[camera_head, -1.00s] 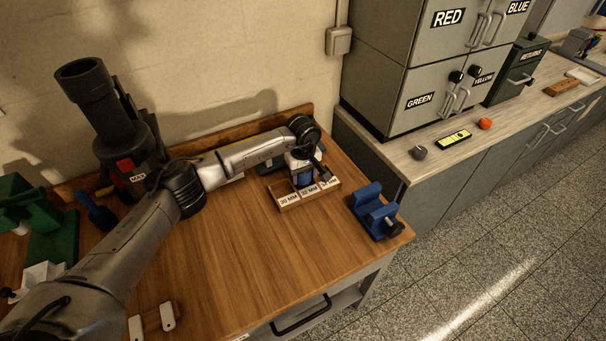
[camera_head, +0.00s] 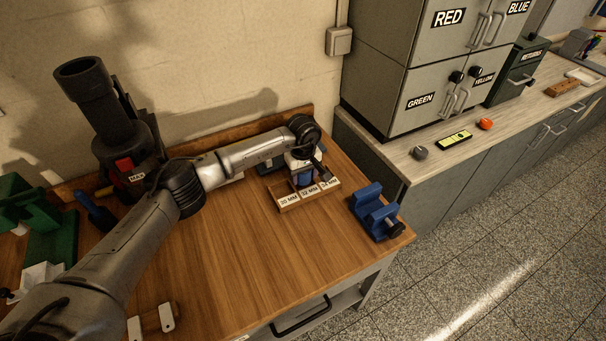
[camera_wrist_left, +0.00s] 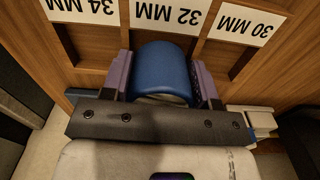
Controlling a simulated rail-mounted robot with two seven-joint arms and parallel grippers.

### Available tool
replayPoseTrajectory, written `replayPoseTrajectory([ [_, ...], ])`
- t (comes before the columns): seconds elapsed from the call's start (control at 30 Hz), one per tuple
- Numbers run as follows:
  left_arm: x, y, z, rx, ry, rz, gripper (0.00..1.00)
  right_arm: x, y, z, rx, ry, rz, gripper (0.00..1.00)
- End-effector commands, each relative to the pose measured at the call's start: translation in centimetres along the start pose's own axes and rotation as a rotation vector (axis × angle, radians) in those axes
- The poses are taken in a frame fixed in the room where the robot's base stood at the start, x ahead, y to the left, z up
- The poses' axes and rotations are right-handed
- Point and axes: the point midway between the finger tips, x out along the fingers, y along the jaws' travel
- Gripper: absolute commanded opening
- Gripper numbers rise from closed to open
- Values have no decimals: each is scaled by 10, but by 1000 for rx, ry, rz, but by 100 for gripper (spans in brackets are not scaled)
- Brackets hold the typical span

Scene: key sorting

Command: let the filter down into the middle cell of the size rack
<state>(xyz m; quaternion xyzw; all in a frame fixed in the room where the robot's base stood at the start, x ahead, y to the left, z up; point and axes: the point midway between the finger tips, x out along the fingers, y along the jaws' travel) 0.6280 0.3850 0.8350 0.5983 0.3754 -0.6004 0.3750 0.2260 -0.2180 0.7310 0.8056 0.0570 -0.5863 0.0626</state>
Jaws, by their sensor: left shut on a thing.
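The filter (camera_wrist_left: 163,72) is a blue cylinder. In the left wrist view it sits between the two purple-grey fingers of my left gripper (camera_wrist_left: 163,85), which is shut on it. It is lined up with the middle cell, labelled 32 MM, of the wooden size rack (camera_wrist_left: 240,66); how deep it sits cannot be told. The 34 MM and 30 MM cells look empty. In the head view my left gripper (camera_head: 303,168) is over the rack (camera_head: 289,208), with the blue filter (camera_head: 304,179) below it. The wrist partly hides the rack's back. My right gripper is out of view.
A blue vise (camera_head: 374,212) stands right of the rack near the bench's edge. A black and red machine (camera_head: 122,150) stands at the back left, with green equipment (camera_head: 45,225) further left. The wooden bench (camera_head: 240,250) is clear in front of the rack.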

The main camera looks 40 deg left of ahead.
Motion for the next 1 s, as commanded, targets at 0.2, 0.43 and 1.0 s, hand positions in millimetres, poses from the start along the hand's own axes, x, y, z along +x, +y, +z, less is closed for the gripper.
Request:
replayPoseTrajectory([
  [0.2,4,0,0,0,0,0,27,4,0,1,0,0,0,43],
  [0.43,5,0,0,0,0,0,27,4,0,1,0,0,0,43],
  [1.0,-1,0,0,-1,0,0,27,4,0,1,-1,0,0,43],
])
